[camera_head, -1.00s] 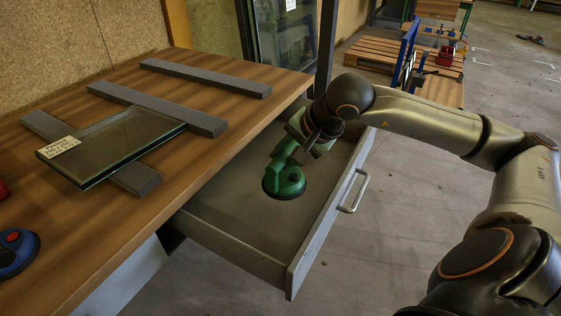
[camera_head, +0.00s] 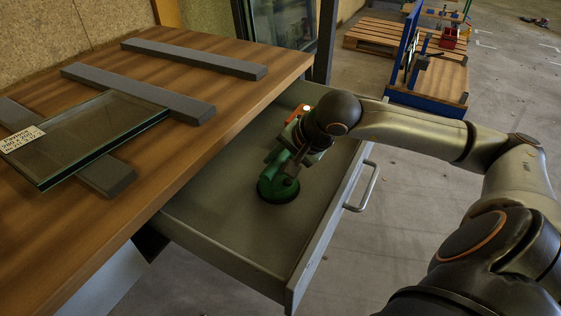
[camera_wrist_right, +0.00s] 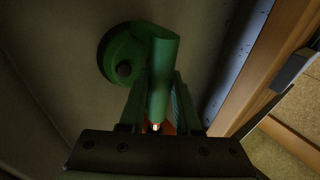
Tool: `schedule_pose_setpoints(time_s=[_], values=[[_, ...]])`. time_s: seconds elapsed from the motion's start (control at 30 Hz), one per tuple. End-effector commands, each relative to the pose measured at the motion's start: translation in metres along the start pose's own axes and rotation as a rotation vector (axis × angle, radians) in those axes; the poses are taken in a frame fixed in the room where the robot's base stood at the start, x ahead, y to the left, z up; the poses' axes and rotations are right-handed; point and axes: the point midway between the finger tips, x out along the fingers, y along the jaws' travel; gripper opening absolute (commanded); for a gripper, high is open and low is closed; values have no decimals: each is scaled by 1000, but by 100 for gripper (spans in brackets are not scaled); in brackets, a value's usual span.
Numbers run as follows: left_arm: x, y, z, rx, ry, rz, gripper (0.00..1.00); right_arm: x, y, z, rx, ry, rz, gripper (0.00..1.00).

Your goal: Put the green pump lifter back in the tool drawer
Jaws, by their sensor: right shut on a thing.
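The green pump lifter (camera_head: 279,186) is inside the open grey tool drawer (camera_head: 228,226), with its round suction pad at or just above the drawer floor; I cannot tell whether it touches. My right gripper (camera_head: 296,150) is shut on the lifter's handle from above. In the right wrist view the lifter (camera_wrist_right: 164,75) extends from between the fingers of my right gripper (camera_wrist_right: 155,112), with its round pad at upper left. My left gripper is not in view.
The wooden workbench (camera_head: 225,62) overhangs the drawer on the left. It carries grey bars (camera_head: 140,92) and a labelled glass pane (camera_head: 85,135). The drawer front has a metal handle (camera_head: 365,190). The near part of the drawer is empty. A pallet and blue rack (camera_head: 425,85) stand behind.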

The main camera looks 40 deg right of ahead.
Motion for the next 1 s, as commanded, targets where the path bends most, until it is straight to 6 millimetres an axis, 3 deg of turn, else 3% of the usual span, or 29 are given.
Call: schedule_pose_setpoints(time_s=[0.37,0.4,0.6,1.0], values=[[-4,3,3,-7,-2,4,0,3,1,0,-1,2,-6,0],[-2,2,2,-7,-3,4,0,2,1,0,-1,1,-2,36],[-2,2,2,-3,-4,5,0,2,1,0,-1,1,-2,59],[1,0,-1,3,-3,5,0,-3,-1,0,-2,2,-2,62]])
